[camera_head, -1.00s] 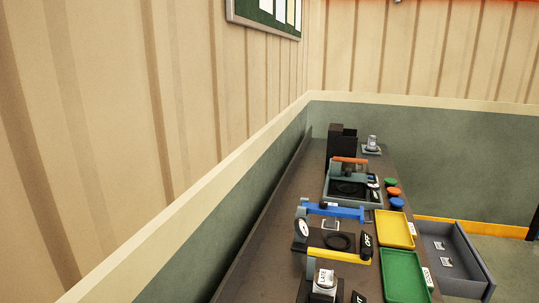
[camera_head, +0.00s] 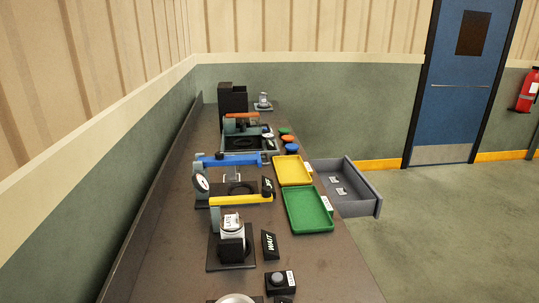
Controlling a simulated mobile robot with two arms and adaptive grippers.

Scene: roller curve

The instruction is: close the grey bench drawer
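The grey bench drawer (camera_head: 347,199) stands pulled out from the right side of the long bench (camera_head: 180,240), past the yellow and green trays. Its inside is in view, with two small pale tagged items (camera_head: 338,186) lying on its floor. Its end panel faces right, over the open floor. Neither of my grippers shows in the head view.
A yellow tray (camera_head: 293,170) and a green tray (camera_head: 308,210) lie on the bench beside the drawer. Devices with blue (camera_head: 230,159) and yellow (camera_head: 238,201) arms stand left of them. Open floor (camera_head: 450,225) lies to the right, before a blue door (camera_head: 462,70).

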